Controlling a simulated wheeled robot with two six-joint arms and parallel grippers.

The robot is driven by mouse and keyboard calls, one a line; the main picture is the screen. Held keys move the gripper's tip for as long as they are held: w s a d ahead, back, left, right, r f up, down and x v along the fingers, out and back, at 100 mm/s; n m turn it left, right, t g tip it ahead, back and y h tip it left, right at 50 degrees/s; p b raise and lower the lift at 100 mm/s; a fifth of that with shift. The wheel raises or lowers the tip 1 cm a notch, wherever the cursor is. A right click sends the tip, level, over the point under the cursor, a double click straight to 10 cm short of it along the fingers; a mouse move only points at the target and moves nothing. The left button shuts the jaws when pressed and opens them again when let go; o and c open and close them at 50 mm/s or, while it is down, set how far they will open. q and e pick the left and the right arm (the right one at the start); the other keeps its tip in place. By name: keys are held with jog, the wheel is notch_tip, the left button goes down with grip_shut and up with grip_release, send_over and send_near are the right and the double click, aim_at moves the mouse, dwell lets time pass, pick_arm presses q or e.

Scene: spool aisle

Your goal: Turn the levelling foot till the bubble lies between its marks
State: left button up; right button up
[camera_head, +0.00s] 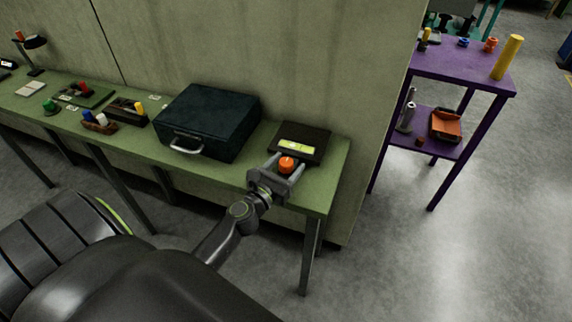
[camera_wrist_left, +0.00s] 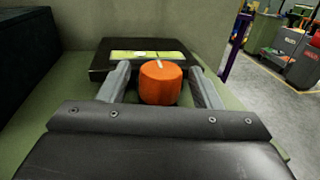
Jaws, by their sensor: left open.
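The levelling foot is an orange round knob (camera_head: 286,164) at the front of a dark flat plate (camera_head: 313,137) on the green bench. A yellow-green level vial (camera_head: 297,146) lies on the plate; a pale bubble shows in it in the left wrist view (camera_wrist_left: 140,54), but its place against the marks is too small to tell. My left gripper (camera_head: 284,170) is open with its fingers on either side of the knob. In the left wrist view the orange knob (camera_wrist_left: 160,83) stands between the two fingers, with gaps on both sides. A pale line marks its top. My right gripper is not in view.
A dark teal case (camera_head: 208,118) with a handle stands left of the plate on the green bench (camera_head: 230,172). A wall (camera_head: 320,60) rises behind. A purple shelf (camera_head: 455,70) stands at right. Small parts lie farther left.

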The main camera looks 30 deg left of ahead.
pick_arm(q)
jog(key=c, duration=1)
jog(key=shift+o, duration=0.2)
